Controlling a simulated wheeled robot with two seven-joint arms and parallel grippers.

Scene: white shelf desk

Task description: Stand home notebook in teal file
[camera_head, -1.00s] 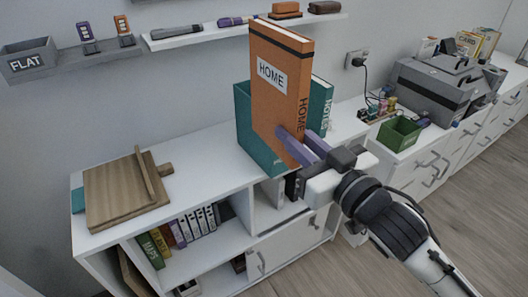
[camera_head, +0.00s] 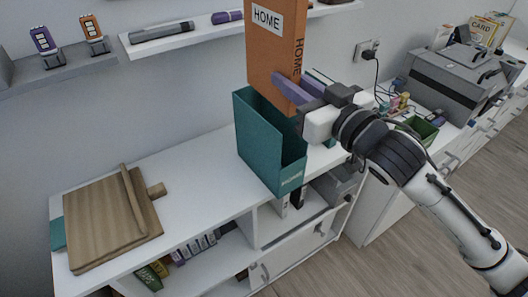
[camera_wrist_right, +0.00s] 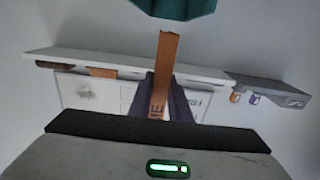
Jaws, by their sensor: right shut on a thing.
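The orange home notebook (camera_head: 272,58) is upright in the head view, with its top cut off by the frame's edge. My right gripper (camera_head: 297,90) is shut on its lower part, with purple fingers on it. The notebook also shows edge-on between the fingers in the right wrist view (camera_wrist_right: 165,75). The teal file (camera_head: 262,143) stands on the white desk, open at the top. The notebook's lower end is at or just above the file's opening; the exact gap is hard to tell. In the wrist view a teal shape (camera_wrist_right: 172,8) is at the top. My left gripper is not in view.
A wooden board stand (camera_head: 105,220) lies on the left of the white desk (camera_head: 200,165). A wall shelf (camera_head: 190,38) with small items runs behind. A green bin (camera_head: 420,127) and a grey printer-like machine (camera_head: 455,85) are at the right.

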